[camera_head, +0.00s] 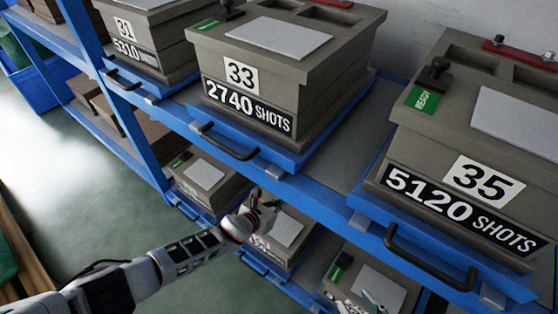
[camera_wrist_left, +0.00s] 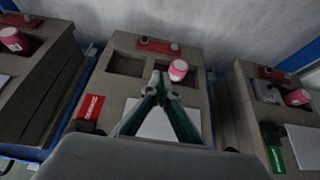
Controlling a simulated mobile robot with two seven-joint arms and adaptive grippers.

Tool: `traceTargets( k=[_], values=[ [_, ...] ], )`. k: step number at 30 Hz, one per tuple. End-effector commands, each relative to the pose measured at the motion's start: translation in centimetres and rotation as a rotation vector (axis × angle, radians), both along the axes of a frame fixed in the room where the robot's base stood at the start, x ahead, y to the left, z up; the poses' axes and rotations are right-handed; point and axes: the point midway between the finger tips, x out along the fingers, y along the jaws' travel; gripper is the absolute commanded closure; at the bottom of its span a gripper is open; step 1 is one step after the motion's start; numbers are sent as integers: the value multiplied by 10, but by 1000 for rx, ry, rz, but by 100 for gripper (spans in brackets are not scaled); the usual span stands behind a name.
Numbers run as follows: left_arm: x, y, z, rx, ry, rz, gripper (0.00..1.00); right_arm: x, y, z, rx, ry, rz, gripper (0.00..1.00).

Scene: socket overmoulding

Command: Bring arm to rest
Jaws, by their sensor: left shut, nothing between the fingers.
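My left arm (camera_head: 150,275) comes in from the lower left in the head view and reaches toward the lower shelf. Its gripper end (camera_head: 262,208) is small and partly hidden against the boxes there. In the left wrist view my left gripper (camera_wrist_left: 164,82) has its teal fingers drawn together at the tips, with nothing between them. It is in front of a grey-brown box (camera_wrist_left: 196,75) with a white plate. Part of my right gripper (camera_head: 362,302) shows at the bottom edge of the head view, cut off, so its opening is unclear.
A blue rack (camera_head: 330,203) holds mould boxes, including number 33 (camera_head: 262,98) and number 35 (camera_head: 470,187). Black handles (camera_head: 225,146) stick out in front. Green floor (camera_head: 75,170) is clear at left.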

Motion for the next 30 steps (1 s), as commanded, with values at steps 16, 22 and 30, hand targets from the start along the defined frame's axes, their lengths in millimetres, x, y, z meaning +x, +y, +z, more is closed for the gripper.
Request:
traceTargets(
  k=[16, 22, 30],
  values=[
    [-110, -64, 16, -535, 351, 249, 100, 7, 1, 14, 1, -26, 0, 67],
    [-169, -68, 57, -970, 633, 510, 100, 13, 1, 25, 2, -48, 0, 67],
    [-221, -8, 113, -1512, 930, 875, 100, 19, 1, 40, 1, -74, 0, 67]
  ],
)
